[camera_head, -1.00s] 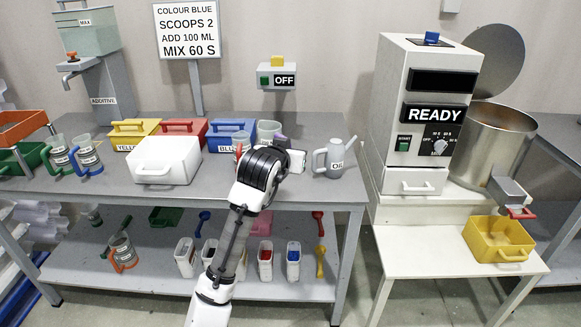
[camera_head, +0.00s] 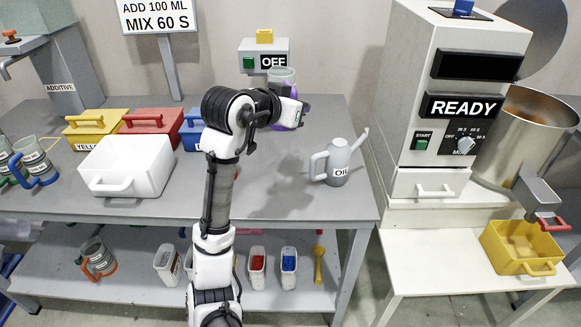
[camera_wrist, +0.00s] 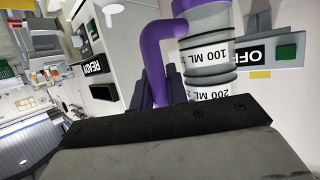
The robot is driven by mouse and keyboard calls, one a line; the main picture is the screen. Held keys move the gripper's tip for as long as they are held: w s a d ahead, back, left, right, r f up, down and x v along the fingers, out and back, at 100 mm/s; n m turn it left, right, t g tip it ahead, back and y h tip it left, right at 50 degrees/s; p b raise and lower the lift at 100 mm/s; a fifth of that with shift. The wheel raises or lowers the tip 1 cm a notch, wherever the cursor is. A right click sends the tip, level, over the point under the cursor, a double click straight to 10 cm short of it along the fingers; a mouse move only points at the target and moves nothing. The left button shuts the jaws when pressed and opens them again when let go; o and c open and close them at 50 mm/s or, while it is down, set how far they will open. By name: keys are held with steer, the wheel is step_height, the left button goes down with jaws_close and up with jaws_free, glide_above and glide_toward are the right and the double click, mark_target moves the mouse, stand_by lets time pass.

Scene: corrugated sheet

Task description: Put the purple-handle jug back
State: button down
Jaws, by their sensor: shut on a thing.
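The purple-handle jug (camera_head: 283,76) is a clear measuring jug held up above the table, in front of the OFF switch box. My gripper (camera_head: 297,108) is shut on its purple handle. In the wrist view the purple handle (camera_wrist: 156,60) runs between the dark fingers, and the jug body (camera_wrist: 208,60) shows 100 ML marks upside down in that picture. Other jugs with blue (camera_head: 40,182) and green handles stand at the table's left end.
A grey oil can (camera_head: 338,160) stands at the right of the table (camera_head: 280,203). A white bin (camera_head: 128,165) and yellow (camera_head: 97,122), red (camera_head: 152,121) and blue lidded boxes stand left of my arm. An orange-handled jug (camera_head: 98,257) is on the lower shelf. Table space between my arm and the can is clear.

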step_height(320, 180, down, 17)
steer(key=shift+r+p, duration=0.1)
steer(key=shift+p, duration=0.3)
steer(key=shift+f, duration=0.3)
steer(key=c, duration=1.4)
jaws_free()
steer(key=shift+r, duration=0.1)
